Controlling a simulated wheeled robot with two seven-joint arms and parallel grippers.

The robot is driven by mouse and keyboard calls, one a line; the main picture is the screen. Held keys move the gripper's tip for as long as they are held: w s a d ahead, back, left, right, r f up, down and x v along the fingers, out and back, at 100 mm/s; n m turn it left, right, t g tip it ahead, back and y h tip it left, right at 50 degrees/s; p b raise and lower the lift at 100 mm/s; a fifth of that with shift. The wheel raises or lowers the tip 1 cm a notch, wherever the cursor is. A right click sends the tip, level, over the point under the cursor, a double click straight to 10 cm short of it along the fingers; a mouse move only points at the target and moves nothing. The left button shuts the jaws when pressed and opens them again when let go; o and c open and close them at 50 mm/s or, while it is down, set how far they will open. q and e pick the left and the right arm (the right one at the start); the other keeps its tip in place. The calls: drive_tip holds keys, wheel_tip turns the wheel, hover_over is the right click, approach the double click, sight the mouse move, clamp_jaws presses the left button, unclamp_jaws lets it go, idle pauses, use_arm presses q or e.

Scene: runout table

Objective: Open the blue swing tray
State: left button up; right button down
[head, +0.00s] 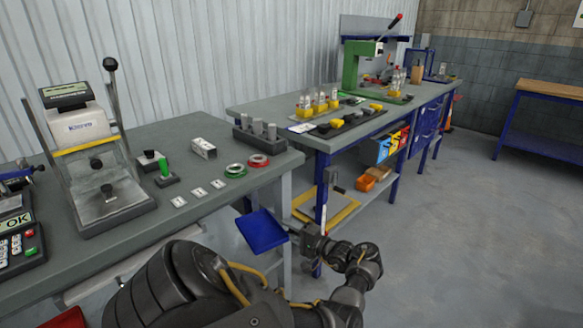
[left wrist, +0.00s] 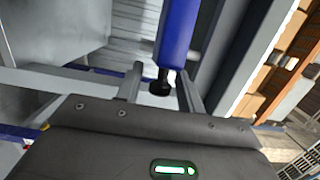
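The blue swing tray (head: 262,230) juts out beside the front right corner of the near bench, below its top. My left gripper (head: 294,231) is at the tray's right edge in the head view. In the left wrist view a blue bar-like part (left wrist: 179,35), apparently the tray seen edge-on, ends near a small black knob (left wrist: 160,86). The two fingers of my left gripper (left wrist: 161,84) stand apart on either side of the knob, with gaps showing. My right gripper is in neither view.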

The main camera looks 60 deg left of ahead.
use_arm(q)
drive_tip(key=shift+w+d, duration=0.15)
drive_tip(key=shift+w, duration=0.1)
drive_tip(key=shift+w+d, duration=0.25)
drive_tip(key=shift+d, duration=0.25)
drive_tip(key=b+v, duration=0.1)
drive_tip(key=v, duration=0.8)
drive_tip(key=shift+d+b, duration=0.35)
drive_tip(key=shift+b, duration=0.05)
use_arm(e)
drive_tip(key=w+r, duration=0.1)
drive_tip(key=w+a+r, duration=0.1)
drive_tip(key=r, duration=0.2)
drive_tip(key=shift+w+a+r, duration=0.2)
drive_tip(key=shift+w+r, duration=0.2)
